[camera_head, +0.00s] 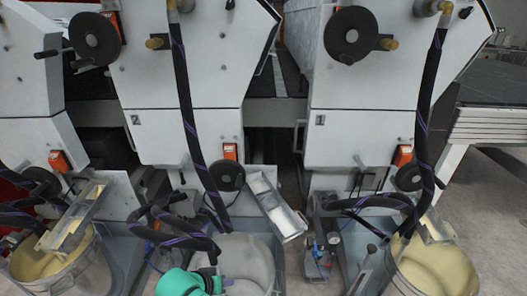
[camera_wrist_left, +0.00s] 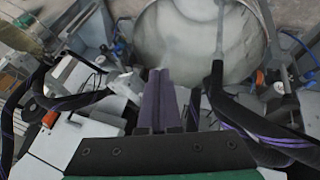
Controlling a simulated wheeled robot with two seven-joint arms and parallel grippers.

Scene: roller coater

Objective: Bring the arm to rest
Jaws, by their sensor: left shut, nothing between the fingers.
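My left gripper (camera_head: 217,283) is at the bottom of the head view, with a green body and dark fingers. It is over the near left edge of a pale grey bucket (camera_head: 250,262). In the left wrist view my left gripper (camera_wrist_left: 160,75) has its two purple-grey fingers together, with nothing between them. The fingers point toward the bucket (camera_wrist_left: 190,45), whose pale inside fills the top middle of that view. I cannot tell whether the fingers touch it. My right gripper is in neither view.
Coater machine units (camera_head: 190,80) stand across the back, with black hoses (camera_head: 186,100) hanging in front. A metal tray (camera_head: 277,207) tilts beside the middle bucket. Buckets of yellowish liquid stand at left (camera_head: 85,275) and right (camera_head: 435,270). Bare floor (camera_head: 490,215) shows at right.

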